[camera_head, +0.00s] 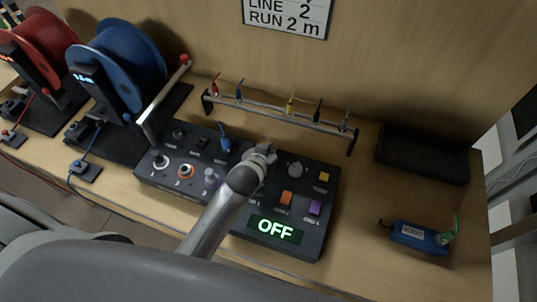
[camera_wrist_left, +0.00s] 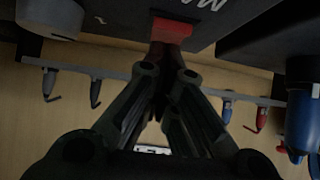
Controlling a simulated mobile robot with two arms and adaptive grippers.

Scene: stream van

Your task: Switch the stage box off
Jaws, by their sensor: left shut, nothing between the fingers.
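The stage box (camera_head: 185,193) is a black console with knobs, coloured buttons and a lit green display (camera_head: 274,229) reading OFF. It lies on the wooden bench. My left gripper (camera_head: 268,153) is over the middle of the box, near its back edge, shut and empty. The arm hides part of the panel. In the left wrist view the closed fingertips (camera_wrist_left: 166,55) are at a red switch (camera_wrist_left: 173,28) beside partly visible white lettering. I cannot tell whether they touch it. My right gripper is not in view.
A low rack (camera_head: 285,121) with several coloured plugs stands behind the box. Blue (camera_head: 120,60) and red (camera_head: 48,48) cable reels stand at left. A black case (camera_head: 422,156) and a blue device (camera_head: 418,236) lie at right, with bare bench between.

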